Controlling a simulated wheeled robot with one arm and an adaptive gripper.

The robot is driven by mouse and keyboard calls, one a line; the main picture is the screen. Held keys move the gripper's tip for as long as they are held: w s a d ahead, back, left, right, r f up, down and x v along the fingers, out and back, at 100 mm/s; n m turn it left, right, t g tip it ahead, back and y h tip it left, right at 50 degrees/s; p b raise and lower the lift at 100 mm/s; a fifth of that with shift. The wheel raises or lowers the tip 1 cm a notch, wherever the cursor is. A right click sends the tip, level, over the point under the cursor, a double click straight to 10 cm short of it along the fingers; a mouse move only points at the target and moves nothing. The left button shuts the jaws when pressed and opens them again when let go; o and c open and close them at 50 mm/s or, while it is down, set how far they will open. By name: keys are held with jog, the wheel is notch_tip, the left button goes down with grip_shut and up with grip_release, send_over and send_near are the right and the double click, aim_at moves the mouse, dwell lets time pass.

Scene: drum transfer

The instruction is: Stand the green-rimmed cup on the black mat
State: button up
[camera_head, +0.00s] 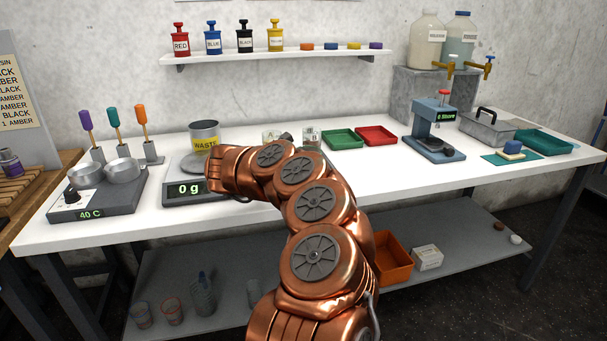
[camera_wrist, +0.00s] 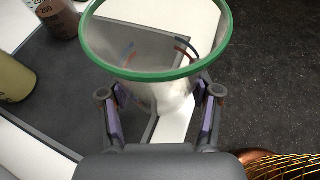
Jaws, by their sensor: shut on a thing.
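The green-rimmed cup (camera_wrist: 155,75) is clear and looks empty in the wrist view. My gripper (camera_wrist: 160,108) is shut on it, with a finger on each side below the rim. A flat dark grey surface with a paler edge, which looks like the black mat (camera_wrist: 55,100), spreads behind and left of the cup. I cannot tell whether the cup's base touches it. In the head view my copper arm hides the cup, most of my gripper and this part of the table.
A brown-filled cup (camera_wrist: 57,18) and an olive cylinder (camera_wrist: 14,78) stand left of the held cup. Dark floor lies right, past the white table edge. Green (camera_head: 342,139) and red (camera_head: 377,136) trays stand right of my arm.

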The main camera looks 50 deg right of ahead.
jog(key=shift+w+d+f+p, duration=0.2)
jog(key=shift+w+d+p, duration=0.3)
jog(key=shift+w+d, duration=0.9)
jog(key=shift+w+d+f+p, duration=0.15)
jog(key=shift+w+d+p, duration=0.3)
jog(key=shift+w+d, duration=0.85)
jog(key=shift+f+p, duration=0.35)
jog(key=shift+f, duration=1.5)
jog(key=shift+f, duration=0.15)
jog(key=o, duration=0.9)
jog(key=shift+c, duration=0.2)
jog(key=shift+r, duration=0.35)
jog(key=b+v, duration=0.2)
jog(key=v, duration=0.9)
jog(key=shift+a+r, duration=0.15)
jog(key=shift+a, duration=0.25)
